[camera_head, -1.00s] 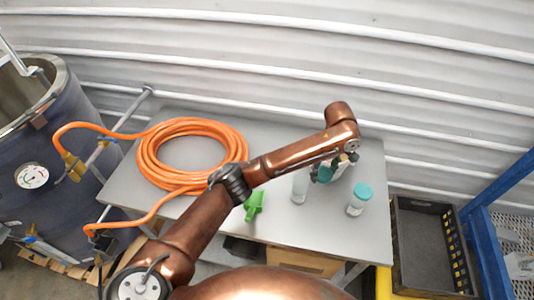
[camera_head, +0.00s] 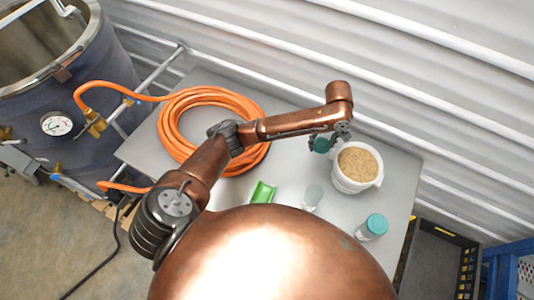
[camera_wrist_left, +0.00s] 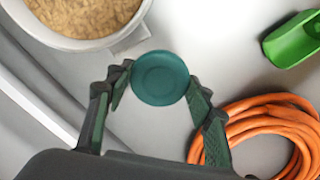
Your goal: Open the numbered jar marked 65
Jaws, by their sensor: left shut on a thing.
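My left gripper (camera_head: 330,143) is shut on a round teal lid (camera_head: 321,145). In the left wrist view the lid (camera_wrist_left: 160,78) sits between the two fingertips. The gripper is above the back part of the table, beside a white pot. A clear jar (camera_head: 312,197) with no lid on it stands upright on the table, apart from the gripper and nearer to me. A second jar (camera_head: 371,229) with a teal lid on stands to its right. I cannot read a number on either jar. My right gripper is not in view.
The white pot (camera_head: 351,184) holds tan grains; it also shows in the left wrist view (camera_wrist_left: 135,38). A coiled orange hose (camera_head: 172,130) and a green scoop (camera_head: 263,192) lie on the grey table (camera_head: 390,185). A dark tank (camera_head: 55,125) stands at the left.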

